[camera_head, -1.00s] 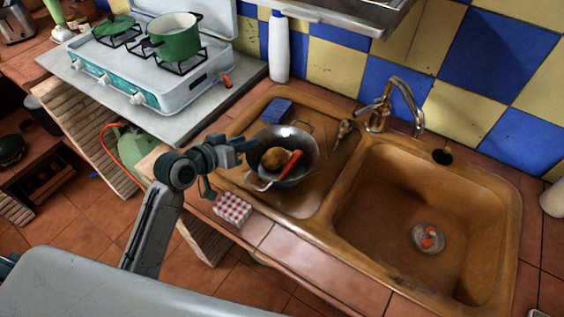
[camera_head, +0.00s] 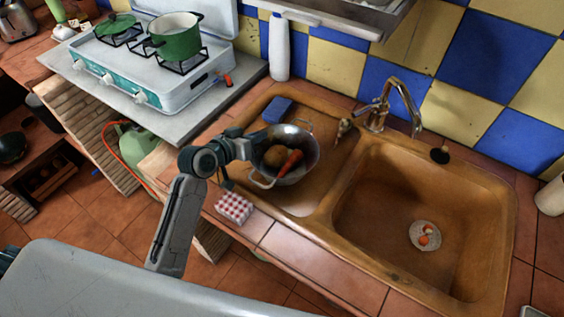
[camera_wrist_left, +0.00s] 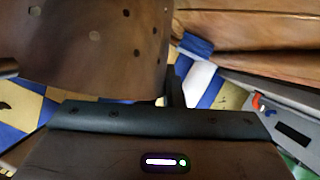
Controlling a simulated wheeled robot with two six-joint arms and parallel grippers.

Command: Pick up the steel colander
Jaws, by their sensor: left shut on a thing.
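The steel colander (camera_head: 301,171) is a round metal bowl with two loop handles, on the drainboard left of the sink basin. It holds a brown potato-like thing (camera_head: 274,156) and an orange carrot-like thing (camera_head: 291,164). My left gripper (camera_head: 253,148) is at the colander's left rim and is shut on it. In the left wrist view the colander's perforated wall (camera_wrist_left: 95,45) fills the upper left, right above my dark gripper body. The fingertips are mostly hidden there. I cannot tell whether the colander touches the drainboard. My right gripper is not in view.
A checkered red-and-white box (camera_head: 234,208) lies on the counter's front edge, below my left arm. A blue sponge (camera_head: 277,110) is behind the colander. The faucet (camera_head: 388,105) and basin (camera_head: 400,205) are to the right. The stove (camera_head: 165,75) is at left.

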